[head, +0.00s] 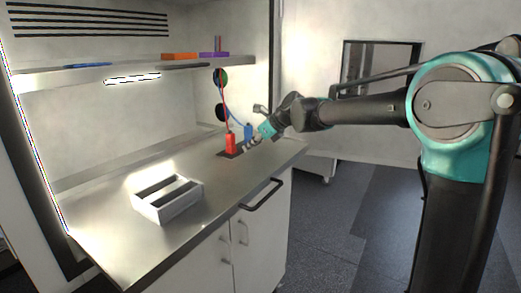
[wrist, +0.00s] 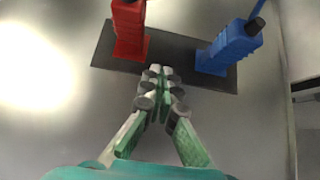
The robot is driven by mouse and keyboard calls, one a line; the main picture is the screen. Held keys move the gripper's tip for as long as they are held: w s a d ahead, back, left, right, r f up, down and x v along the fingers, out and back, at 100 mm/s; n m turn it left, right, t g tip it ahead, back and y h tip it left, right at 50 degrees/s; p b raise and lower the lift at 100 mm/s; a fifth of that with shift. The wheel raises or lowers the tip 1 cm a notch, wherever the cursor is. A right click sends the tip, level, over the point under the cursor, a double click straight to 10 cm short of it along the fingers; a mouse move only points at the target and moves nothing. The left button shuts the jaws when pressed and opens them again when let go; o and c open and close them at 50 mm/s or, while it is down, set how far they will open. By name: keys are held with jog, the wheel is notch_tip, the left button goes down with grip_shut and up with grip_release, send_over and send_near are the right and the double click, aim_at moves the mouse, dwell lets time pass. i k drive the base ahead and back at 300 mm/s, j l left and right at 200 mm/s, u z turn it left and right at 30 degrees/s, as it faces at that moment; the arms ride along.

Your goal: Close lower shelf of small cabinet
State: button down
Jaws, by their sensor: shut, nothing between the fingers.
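My gripper (head: 256,140) is shut and empty over the steel bench, beside a red upright clamp (head: 231,144) and a blue one (head: 248,131). In the wrist view its fingertips (wrist: 158,74) meet at the near edge of a dark plate (wrist: 180,68) that bears both clamps. I cannot tell whether they touch the plate. No open shelf of a small cabinet is clearly seen. A low white unit (head: 319,166) stands behind the bench, mostly hidden by it. White cabinet doors (head: 252,240) under the bench look shut.
A white slotted box (head: 167,199) stands on the bench top (head: 120,245). A dark bar handle (head: 262,195) juts from the bench front. A wall shelf (head: 60,80) holds small orange and purple items. The dark floor (head: 370,225) right of the bench is clear.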

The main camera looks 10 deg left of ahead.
aim_at(98, 214)
jog(key=k+j+u, duration=0.15)
jog(key=u, duration=0.25)
jog(key=k+j+u, duration=0.2)
jog(key=u, duration=0.15)
jog(key=k+j+u, duration=0.15)
jog(key=u, duration=0.25)
jog(key=j, duration=0.1)
